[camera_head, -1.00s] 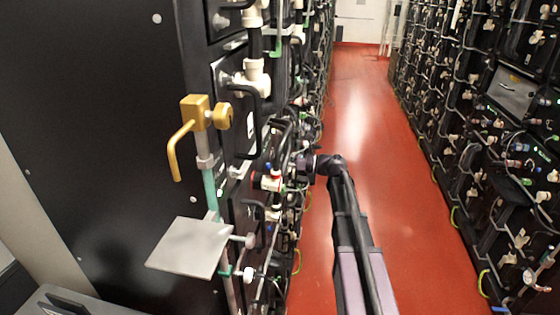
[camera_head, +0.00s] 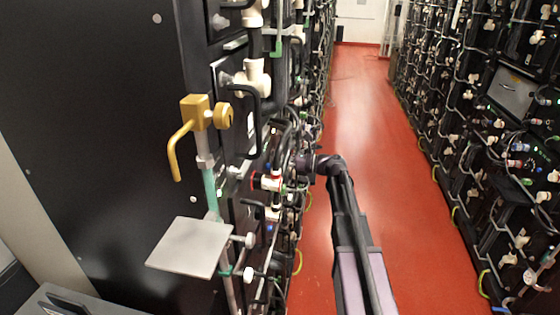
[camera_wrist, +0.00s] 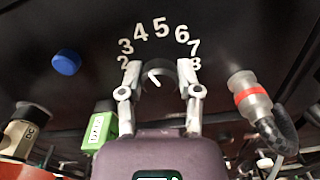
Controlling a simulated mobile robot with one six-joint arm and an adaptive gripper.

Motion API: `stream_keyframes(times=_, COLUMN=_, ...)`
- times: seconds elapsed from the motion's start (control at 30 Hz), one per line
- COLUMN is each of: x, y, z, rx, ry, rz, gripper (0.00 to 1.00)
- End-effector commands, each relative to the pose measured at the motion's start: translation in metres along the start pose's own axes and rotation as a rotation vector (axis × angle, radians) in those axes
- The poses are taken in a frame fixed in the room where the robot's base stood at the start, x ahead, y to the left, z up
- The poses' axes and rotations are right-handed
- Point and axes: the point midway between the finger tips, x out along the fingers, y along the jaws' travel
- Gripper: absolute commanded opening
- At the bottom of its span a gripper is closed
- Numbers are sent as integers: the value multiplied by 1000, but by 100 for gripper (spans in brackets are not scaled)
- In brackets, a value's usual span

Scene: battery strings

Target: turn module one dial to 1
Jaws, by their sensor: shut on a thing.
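The module one dial (camera_wrist: 158,80) is a dark round knob with a white pointer mark, on a black panel in the wrist view. White numbers (camera_wrist: 161,28) arc above it; 2 to 8 can be read, and a 1 cannot be seen. The pointer tilts up and to the left. My gripper (camera_wrist: 160,82) has its two grey fingers on either side of the dial and is shut on it. In the head view my gripper (camera_head: 298,165) reaches the left rack's front, and the dial cannot be made out there.
In the wrist view a blue cap (camera_wrist: 66,62) is left of the dial, a green connector (camera_wrist: 98,128) lower left and a red-banded plug (camera_wrist: 248,94) to the right. The red floor aisle (camera_head: 365,120) between the racks is clear.

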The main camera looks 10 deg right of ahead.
Motion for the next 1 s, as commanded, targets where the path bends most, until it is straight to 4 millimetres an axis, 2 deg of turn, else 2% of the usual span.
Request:
stream_keyframes(times=0.37, x=0, y=0, z=0, rx=-171, ry=0, rz=1, gripper=0)
stream_keyframes(times=1.0, x=0, y=1, z=0, rx=-754, ry=0, rz=1, gripper=0)
